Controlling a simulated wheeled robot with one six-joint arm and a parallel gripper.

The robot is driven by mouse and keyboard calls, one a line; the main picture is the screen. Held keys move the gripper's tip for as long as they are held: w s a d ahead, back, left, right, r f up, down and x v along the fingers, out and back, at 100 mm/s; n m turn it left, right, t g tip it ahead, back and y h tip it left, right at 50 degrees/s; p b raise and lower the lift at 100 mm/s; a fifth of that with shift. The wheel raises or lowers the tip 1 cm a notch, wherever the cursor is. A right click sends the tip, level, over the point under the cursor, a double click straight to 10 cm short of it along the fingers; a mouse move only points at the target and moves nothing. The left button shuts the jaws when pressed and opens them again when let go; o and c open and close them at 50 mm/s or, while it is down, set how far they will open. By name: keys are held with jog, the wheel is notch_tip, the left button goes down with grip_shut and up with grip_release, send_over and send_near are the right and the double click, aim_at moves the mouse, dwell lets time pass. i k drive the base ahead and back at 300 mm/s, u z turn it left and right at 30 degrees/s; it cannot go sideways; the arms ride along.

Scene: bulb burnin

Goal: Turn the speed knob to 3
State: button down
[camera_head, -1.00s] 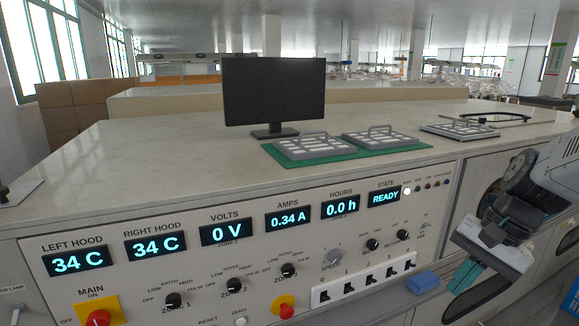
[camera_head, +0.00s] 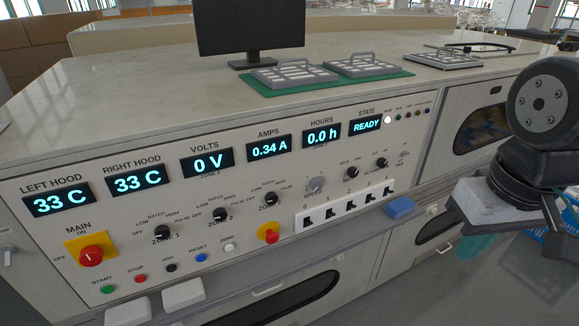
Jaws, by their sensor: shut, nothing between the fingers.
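The speed knob (camera_head: 317,185) is a small grey dial on the sloping control panel (camera_head: 110,215), with the word SPEED under it. It sits above a white strip of rocker switches (camera_head: 346,206). Its pointer and scale are too small to read. My gripper (camera_head: 476,248) is at the right, well to the right of the knob and touching nothing visible. Its teal fingers are shut and empty, and partly hidden behind the grey wrist housing.
A blue block (camera_head: 399,208) lies on the ledge right of the switches. Black zone knobs (camera_head: 220,215), a red main switch (camera_head: 91,255) and a red-and-yellow knob (camera_head: 268,234) are left of the speed knob. Trays (camera_head: 292,76) stand on top.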

aim_at(316, 183)
jog(key=k, duration=1.3)
jog(key=u, duration=0.25)
jog(key=i, duration=0.85)
jog(key=z, duration=0.1)
